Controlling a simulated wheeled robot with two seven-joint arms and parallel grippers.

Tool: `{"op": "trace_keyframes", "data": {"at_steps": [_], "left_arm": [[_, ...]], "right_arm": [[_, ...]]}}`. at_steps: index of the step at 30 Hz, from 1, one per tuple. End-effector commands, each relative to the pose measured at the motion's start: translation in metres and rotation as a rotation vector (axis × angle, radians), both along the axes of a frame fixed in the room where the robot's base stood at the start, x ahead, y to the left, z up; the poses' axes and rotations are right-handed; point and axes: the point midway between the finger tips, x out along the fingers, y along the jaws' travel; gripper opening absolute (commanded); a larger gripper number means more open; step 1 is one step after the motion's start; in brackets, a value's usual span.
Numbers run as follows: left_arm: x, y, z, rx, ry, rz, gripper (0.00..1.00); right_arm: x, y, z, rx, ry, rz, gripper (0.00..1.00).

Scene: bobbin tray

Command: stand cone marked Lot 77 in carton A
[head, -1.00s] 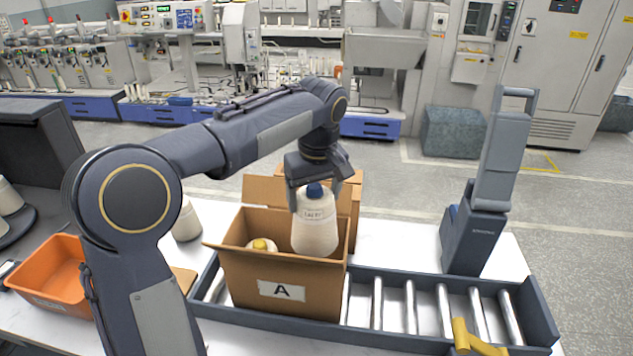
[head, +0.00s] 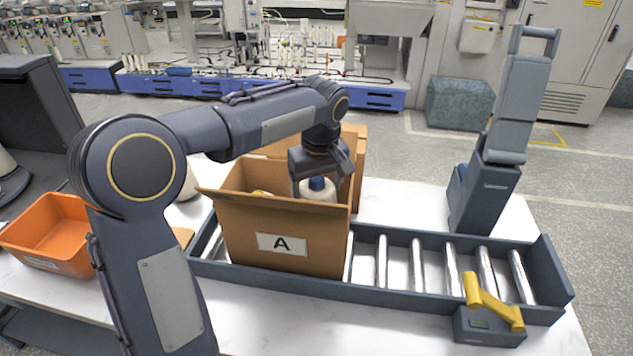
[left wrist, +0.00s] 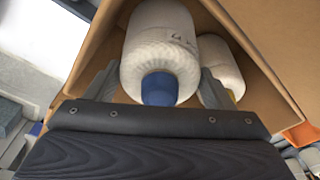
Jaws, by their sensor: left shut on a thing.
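The cone (head: 320,189), cream yarn with a blue tip, is mostly inside carton A (head: 255,236); only its top shows above the front wall in the head view. One second ago its label read like Lot 77. My left gripper (head: 318,178) is shut on the blue tip and points down into the carton. In the left wrist view the cone (left wrist: 160,42) hangs or stands between the fingers (left wrist: 158,88); I cannot tell whether it touches the bottom. A second cone (left wrist: 220,66) is beside it in the carton. My right gripper is not in view.
Carton A stands on a roller conveyor (head: 415,262), with another carton (head: 356,150) behind it. An orange bin (head: 50,228) is at left. A grey scanner-like post (head: 495,150) and a yellow handle (head: 492,300) are at right. The rollers right of the carton are clear.

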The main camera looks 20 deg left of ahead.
Motion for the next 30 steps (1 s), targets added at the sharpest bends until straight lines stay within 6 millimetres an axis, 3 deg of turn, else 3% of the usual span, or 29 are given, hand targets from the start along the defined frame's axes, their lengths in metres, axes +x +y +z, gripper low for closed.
{"op": "trace_keyframes", "data": {"at_steps": [3, 12, 28, 29, 30], "left_arm": [[0.0, 0.0, -0.019, 0.0, -0.001, 0.0, 0.26], [0.0, 0.0, -0.049, -0.001, -0.002, 0.0, 0.26], [0.0, 0.0, -0.058, -0.001, -0.002, 0.0, 0.26], [0.0, 0.0, -0.058, -0.001, -0.002, 0.0, 0.77], [0.0, 0.0, -0.058, -0.001, -0.002, 0.0, 0.82]], "right_arm": [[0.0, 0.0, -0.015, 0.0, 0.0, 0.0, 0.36], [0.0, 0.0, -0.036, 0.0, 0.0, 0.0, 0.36], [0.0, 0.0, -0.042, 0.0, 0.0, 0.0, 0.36], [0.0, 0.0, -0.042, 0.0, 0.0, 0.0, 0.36], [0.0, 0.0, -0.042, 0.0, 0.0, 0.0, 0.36]]}}
